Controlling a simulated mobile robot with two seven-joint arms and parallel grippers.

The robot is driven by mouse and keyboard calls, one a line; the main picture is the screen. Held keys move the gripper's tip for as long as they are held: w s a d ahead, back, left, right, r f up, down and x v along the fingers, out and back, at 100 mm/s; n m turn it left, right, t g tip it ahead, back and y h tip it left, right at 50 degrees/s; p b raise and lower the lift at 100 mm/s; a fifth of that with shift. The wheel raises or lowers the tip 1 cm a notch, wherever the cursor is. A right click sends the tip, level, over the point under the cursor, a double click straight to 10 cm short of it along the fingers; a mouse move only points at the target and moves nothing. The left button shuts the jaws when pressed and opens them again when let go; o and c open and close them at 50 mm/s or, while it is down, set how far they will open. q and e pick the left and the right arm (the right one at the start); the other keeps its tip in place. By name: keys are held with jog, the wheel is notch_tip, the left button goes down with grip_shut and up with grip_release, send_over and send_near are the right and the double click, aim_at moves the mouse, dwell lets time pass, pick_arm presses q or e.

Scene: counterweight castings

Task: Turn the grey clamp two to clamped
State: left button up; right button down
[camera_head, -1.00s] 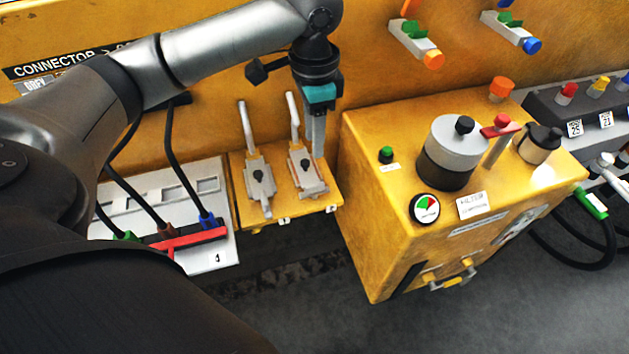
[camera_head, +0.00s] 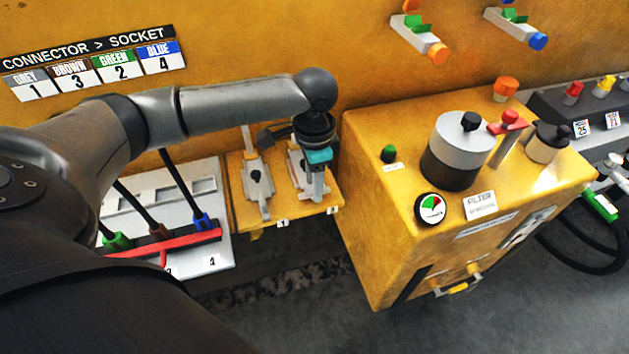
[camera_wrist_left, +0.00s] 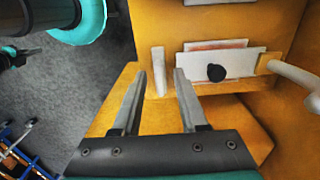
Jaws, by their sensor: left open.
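Two grey toggle clamps stand side by side on a yellow shelf (camera_head: 285,216) in the head view. Clamp one (camera_head: 257,180) is on the left, above label 1. Clamp two (camera_head: 296,165) is on the right, partly hidden by my left gripper (camera_head: 316,195). This gripper points down at the front of clamp two, fingers apart. In the left wrist view, the fingers (camera_wrist_left: 160,82) are open, with a short pale bar (camera_wrist_left: 158,65) between and just beyond their tips. Clamp two's plate with a black knob (camera_wrist_left: 216,73) lies to the right, and its pale handle (camera_wrist_left: 297,78) extends further right. I see no right gripper.
A yellow box (camera_head: 385,240) with a canister, gauge and red-topped lever stands close on the right. A white socket panel (camera_head: 215,255) with cables and a red bar is on the left. The yellow wall rises behind. Grey floor lies in front.

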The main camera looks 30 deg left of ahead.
pick_arm(q)
grip_shut()
dwell(0.3)
jog(key=shift+r, duration=0.1)
